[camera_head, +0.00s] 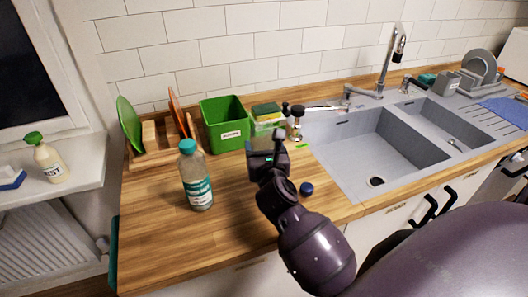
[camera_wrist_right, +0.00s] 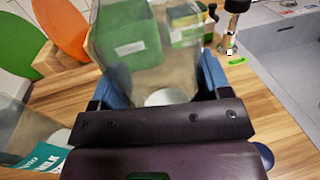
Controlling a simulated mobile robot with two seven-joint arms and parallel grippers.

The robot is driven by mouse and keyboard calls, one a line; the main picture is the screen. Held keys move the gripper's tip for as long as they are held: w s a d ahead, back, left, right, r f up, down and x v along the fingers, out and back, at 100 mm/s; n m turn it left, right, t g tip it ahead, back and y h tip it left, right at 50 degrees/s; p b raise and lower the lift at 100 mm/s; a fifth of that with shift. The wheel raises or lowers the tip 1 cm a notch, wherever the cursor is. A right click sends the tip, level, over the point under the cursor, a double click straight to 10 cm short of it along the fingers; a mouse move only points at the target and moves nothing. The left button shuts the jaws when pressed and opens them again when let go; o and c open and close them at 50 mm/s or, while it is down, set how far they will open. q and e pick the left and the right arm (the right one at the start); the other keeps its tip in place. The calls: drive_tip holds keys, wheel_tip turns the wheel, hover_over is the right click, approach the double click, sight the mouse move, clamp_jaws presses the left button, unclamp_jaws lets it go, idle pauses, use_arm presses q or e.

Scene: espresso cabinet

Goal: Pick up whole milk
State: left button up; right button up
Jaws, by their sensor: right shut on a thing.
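A clear bottle (camera_head: 197,180) with a teal cap and a teal label stands upright on the wooden counter. In the right wrist view its teal label (camera_wrist_right: 45,157) shows at the lower left, with letters reading "MILK". My right gripper (camera_head: 267,150) is over the counter to the right of this bottle, apart from it. In the right wrist view the blue fingers (camera_wrist_right: 155,88) are shut on a clear container (camera_wrist_right: 115,55) with a pale round end. In the head view the container is hard to make out at the gripper. My left gripper is not in view.
A green box (camera_head: 224,124), a clear bin with sponges (camera_head: 266,114) and a wooden rack (camera_head: 160,140) stand along the wall. A blue cap (camera_head: 306,189) lies right of my gripper. The grey sink (camera_head: 345,175) is at right. The front left counter is clear.

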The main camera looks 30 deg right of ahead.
wheel_tip(320, 180, up, 12)
drive_tip(key=shift+f+p, duration=0.1)
drive_tip(key=shift+p, duration=1.1)
drive_tip(key=shift+r+p, duration=0.3)
drive_tip(key=shift+r, duration=2.1)
